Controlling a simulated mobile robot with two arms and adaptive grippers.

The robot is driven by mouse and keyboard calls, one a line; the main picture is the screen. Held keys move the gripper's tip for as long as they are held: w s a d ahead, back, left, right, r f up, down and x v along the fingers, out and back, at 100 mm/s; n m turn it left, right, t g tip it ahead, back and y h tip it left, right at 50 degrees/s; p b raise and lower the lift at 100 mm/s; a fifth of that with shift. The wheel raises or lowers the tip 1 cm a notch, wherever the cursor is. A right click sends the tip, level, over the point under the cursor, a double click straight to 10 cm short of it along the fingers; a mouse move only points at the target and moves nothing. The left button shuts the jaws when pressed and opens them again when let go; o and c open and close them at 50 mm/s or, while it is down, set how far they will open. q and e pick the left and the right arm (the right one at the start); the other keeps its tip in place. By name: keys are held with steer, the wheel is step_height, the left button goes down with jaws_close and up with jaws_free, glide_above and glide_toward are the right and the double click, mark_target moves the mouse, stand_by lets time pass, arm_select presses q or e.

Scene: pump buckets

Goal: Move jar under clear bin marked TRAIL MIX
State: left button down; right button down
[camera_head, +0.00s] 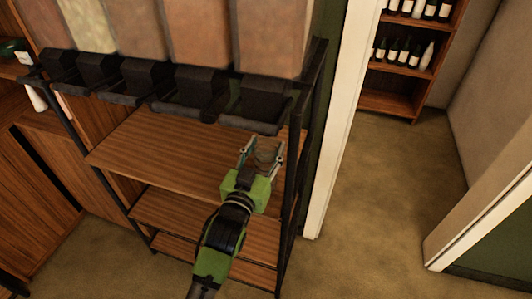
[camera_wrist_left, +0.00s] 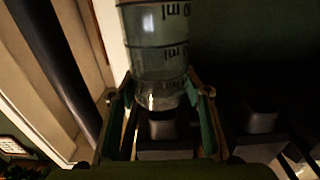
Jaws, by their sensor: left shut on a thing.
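My left gripper (camera_head: 262,152) is shut on a clear glass jar (camera_head: 266,157). In the left wrist view the jar (camera_wrist_left: 156,45) has dark measuring marks, and the fingers (camera_wrist_left: 160,105) sit on both sides of its lower end. In the head view the gripper and jar are over the right part of the wooden shelf, just below the rightmost black spout (camera_head: 255,112) in the picture. Several clear bins stand in a row above the spouts, including a rightmost one (camera_head: 270,38) with tan contents. No label can be read, so I cannot tell which bin is TRAIL MIX. The right gripper is not in view.
The rack's wooden shelf (camera_head: 150,150) is bare to the left of my gripper. A black rack post (camera_head: 292,170) stands close to the right. Beyond it is a white door frame (camera_head: 337,120). A bottle shelf (camera_head: 400,75) stands at the back right.

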mark_target(262, 165)
arm_select(q)
steer(key=shift+w+d+r, duration=0.1)
steer(key=shift+w, duration=0.2)
step_height(262, 165, down, 3)
steer(key=shift+p, duration=0.4)
steer(key=shift+s+f, duration=0.1)
steer(key=shift+f, duration=0.1)
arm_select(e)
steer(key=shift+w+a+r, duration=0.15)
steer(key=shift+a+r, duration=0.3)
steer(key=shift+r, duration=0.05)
arm_select(q)
steer(key=shift+f, duration=0.2)
steer(key=c, duration=1.4)
jaws_free()
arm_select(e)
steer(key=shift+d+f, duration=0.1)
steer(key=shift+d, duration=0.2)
